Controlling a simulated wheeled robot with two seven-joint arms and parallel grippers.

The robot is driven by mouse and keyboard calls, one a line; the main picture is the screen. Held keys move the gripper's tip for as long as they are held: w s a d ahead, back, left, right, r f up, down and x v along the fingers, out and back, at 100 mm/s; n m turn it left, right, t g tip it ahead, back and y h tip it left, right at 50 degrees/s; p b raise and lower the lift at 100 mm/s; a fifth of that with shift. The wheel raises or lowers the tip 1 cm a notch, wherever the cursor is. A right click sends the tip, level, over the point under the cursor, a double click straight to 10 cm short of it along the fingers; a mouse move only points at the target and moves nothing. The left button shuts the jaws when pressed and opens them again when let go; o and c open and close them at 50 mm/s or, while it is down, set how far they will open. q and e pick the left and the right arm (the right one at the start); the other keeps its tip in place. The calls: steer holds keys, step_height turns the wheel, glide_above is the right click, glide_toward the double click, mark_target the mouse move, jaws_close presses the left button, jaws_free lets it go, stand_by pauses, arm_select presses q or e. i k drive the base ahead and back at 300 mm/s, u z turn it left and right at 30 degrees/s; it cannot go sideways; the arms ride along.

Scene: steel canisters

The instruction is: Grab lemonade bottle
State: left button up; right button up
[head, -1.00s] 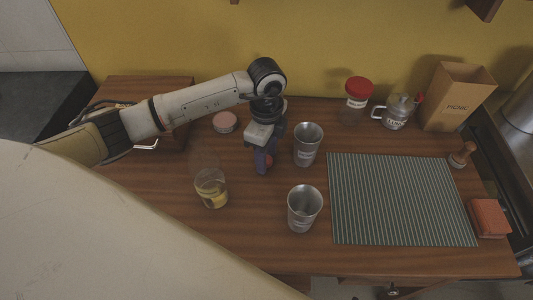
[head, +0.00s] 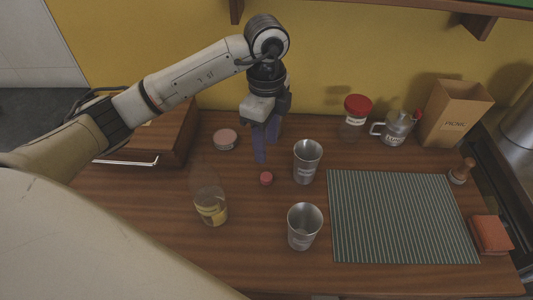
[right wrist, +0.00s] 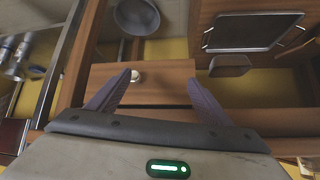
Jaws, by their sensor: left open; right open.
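A clear bottle with a yellow label (head: 210,207) stands upright on the wooden counter, left of the steel cups; I take it as the lemonade bottle. Its see-through upper part is hard to make out. A small red cap (head: 266,178) lies on the counter to its right. My left gripper (head: 267,146) points down, open and empty, above and behind the red cap and apart from the bottle. My right gripper (right wrist: 157,88) shows only in the right wrist view, open with nothing between its fingers, away from the bottle.
Two steel cups (head: 307,161) (head: 303,226) stand right of the bottle. A striped mat (head: 400,215) lies further right. A pink-lidded tin (head: 224,139), a wooden box (head: 150,145), a red-lidded jar (head: 355,118), a glass jug (head: 396,127) and a paper bag (head: 455,112) stand behind.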

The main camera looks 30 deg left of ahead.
mark_target(204, 184)
steer(key=k, duration=1)
